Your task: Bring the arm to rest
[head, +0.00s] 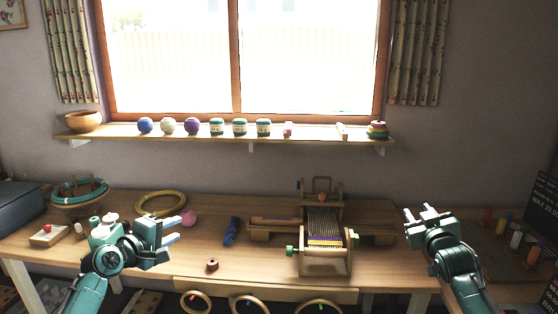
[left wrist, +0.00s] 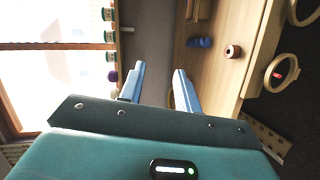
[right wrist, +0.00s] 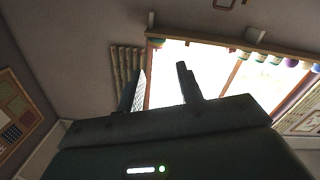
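My left gripper (head: 170,238) is raised above the left part of the wooden table, its fingers pointing right. In the left wrist view its two blue fingers (left wrist: 158,88) stand apart with nothing between them. My right gripper (head: 427,213) is raised at the right end of the table, its fingers pointing up and away. In the right wrist view its two dark fingers (right wrist: 160,88) stand apart and empty, with the window behind them. Neither gripper touches anything that I can see.
A small loom (head: 324,258) stands mid-table. A blue yarn skein (head: 231,232), a brown spool (head: 212,265) and a yellow ring (head: 160,203) lie left of it. A basket (head: 78,198) stands at far left. Hoops (head: 249,304) hang at the table front. A shelf (head: 290,134) holds yarn.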

